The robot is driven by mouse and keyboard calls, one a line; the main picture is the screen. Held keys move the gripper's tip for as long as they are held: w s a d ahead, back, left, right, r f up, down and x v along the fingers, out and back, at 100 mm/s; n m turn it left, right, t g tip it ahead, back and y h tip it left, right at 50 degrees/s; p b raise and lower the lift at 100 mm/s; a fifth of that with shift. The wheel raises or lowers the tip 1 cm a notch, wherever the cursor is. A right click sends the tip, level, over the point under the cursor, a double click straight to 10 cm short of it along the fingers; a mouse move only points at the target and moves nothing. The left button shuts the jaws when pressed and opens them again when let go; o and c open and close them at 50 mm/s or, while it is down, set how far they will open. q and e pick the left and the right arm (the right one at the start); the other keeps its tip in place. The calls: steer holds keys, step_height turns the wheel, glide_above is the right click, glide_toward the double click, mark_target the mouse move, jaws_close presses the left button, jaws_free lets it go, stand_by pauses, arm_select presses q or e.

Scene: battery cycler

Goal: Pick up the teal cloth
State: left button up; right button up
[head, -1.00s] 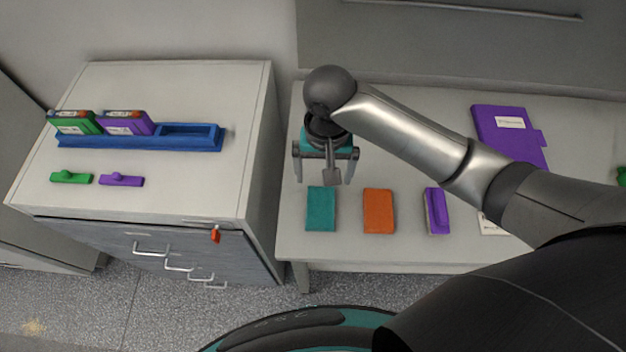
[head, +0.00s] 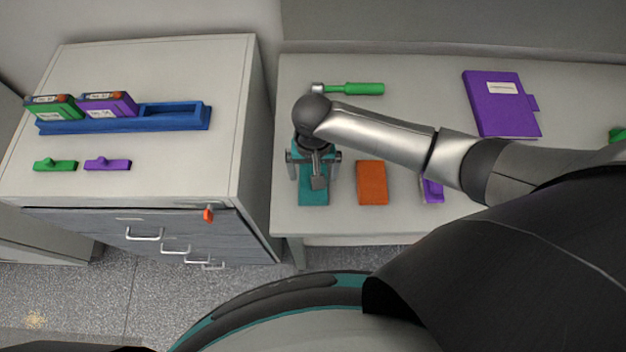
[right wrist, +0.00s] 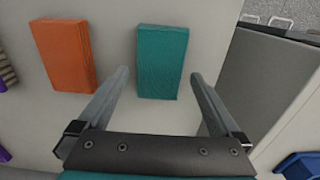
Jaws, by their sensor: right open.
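The teal cloth (head: 314,197) lies flat near the front left of the table in the head view, partly hidden by my right gripper (head: 314,176). In the right wrist view the teal cloth (right wrist: 162,62) is a folded rectangle just beyond and between the fingertips. My right gripper (right wrist: 160,80) is open and empty, pointing down above the cloth. I cannot tell its exact height, and I see no contact. My left gripper is not in view.
An orange cloth (head: 372,183) lies right of the teal one, with a purple item (head: 432,191) beyond it. A green-handled tool (head: 357,89) and a purple folder (head: 498,106) lie behind. A cabinet (head: 228,60) with a blue rack (head: 180,122) stands left.

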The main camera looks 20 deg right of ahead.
step_height(320, 180, down, 2)
steer(key=shift+f, duration=0.45)
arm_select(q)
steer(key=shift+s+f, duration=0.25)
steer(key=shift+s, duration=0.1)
arm_select(e)
steer(key=shift+c, duration=0.7)
steer(key=c, duration=0.9)
steer(key=shift+r, duration=0.15)
steer(key=shift+c, duration=0.2)
arm_select(q)
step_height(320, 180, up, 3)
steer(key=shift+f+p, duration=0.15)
steer(key=shift+p, duration=1.05)
arm_select(e)
step_height(320, 180, up, 20)
